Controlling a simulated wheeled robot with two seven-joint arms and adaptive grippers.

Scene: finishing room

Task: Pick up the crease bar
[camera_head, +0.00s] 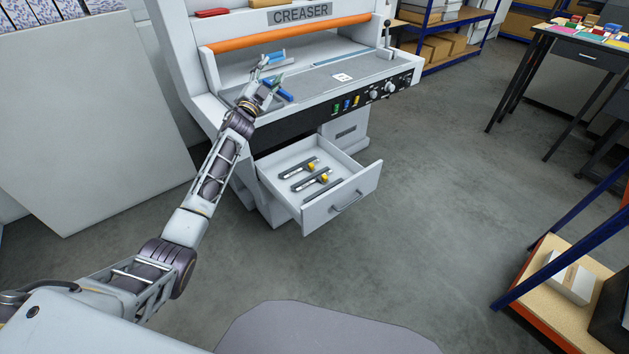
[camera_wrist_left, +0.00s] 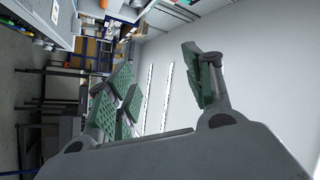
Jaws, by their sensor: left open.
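An open drawer (camera_head: 360,180) under the creaser (camera_head: 340,75) holds several dark, silver bars with yellow parts; one crease bar (camera_head: 297,172) lies at the back and another (camera_head: 322,186) nearer the front. They lie side by side on the drawer floor. My left gripper (camera_head: 272,75) is over the creaser's bed, up and to the left of the drawer, and apart from the bars. In the left wrist view the left gripper (camera_wrist_left: 160,85) has its green ridged pads spread wide with nothing between them. No bar shows in that view. My right gripper is not in view.
An orange roller (camera_head: 290,34) crosses the creaser above its bed. Knobs and coloured buttons (camera_head: 357,100) line its front edge. A pale panel (camera_head: 80,120) leans at the left. A low shelf (camera_head: 560,285) stands at the right. The floor before the drawer is clear.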

